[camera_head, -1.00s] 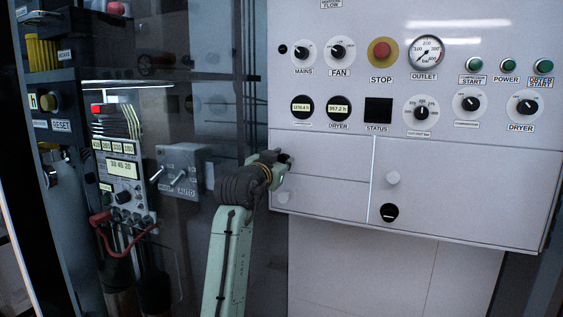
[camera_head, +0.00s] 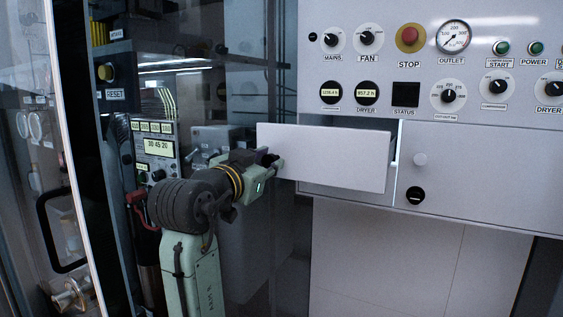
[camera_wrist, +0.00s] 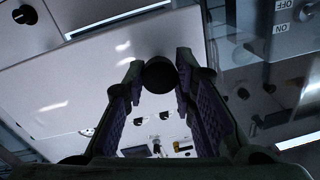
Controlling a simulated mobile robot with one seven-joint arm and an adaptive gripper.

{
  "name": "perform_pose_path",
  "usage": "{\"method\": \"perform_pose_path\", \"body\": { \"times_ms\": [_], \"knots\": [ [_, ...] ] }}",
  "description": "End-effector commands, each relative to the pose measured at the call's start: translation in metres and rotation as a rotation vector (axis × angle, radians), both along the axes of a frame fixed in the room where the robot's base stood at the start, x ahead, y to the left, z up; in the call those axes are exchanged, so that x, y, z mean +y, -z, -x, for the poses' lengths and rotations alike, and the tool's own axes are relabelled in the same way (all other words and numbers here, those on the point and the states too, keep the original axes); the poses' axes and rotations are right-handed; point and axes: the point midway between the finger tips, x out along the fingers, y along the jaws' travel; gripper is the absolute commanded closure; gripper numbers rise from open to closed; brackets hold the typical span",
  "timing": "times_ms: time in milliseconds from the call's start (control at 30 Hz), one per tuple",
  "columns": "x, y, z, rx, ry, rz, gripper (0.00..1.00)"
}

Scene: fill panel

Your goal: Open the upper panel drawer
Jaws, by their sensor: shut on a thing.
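The upper panel drawer (camera_head: 335,158) has a plain white front and stands pulled out from the panel (camera_head: 450,150), below the gauges. My gripper (camera_head: 274,163) is at the left end of the drawer front, shut on its knob. In the wrist view a dark round knob (camera_wrist: 159,73) sits between the two fingertips, against a white surface. The head view hides most of the knob behind my gripper. The drawer's inside does not show in the head view.
Above are a red stop button (camera_head: 410,36) and dials. A glass door with a black handle (camera_head: 62,232) stands at the left.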

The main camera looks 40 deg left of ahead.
Motion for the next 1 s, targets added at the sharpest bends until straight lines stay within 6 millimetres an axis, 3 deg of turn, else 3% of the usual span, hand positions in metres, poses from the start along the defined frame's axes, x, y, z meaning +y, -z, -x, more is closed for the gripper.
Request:
{"method": "perform_pose_path", "body": {
  "times_ms": [100,300,800,833,1000],
  "knots": [
    [-0.004,0.001,0.019,-0.001,-0.003,0.002,1.00],
    [-0.008,0.000,0.036,0.001,0.000,0.001,1.00],
    [-0.009,0.000,0.042,0.000,-0.001,0.002,1.00],
    [-0.009,0.000,0.042,0.000,-0.001,0.002,0.73],
    [-0.009,0.000,0.042,-0.001,0.000,0.002,0.62]
  ]
}}
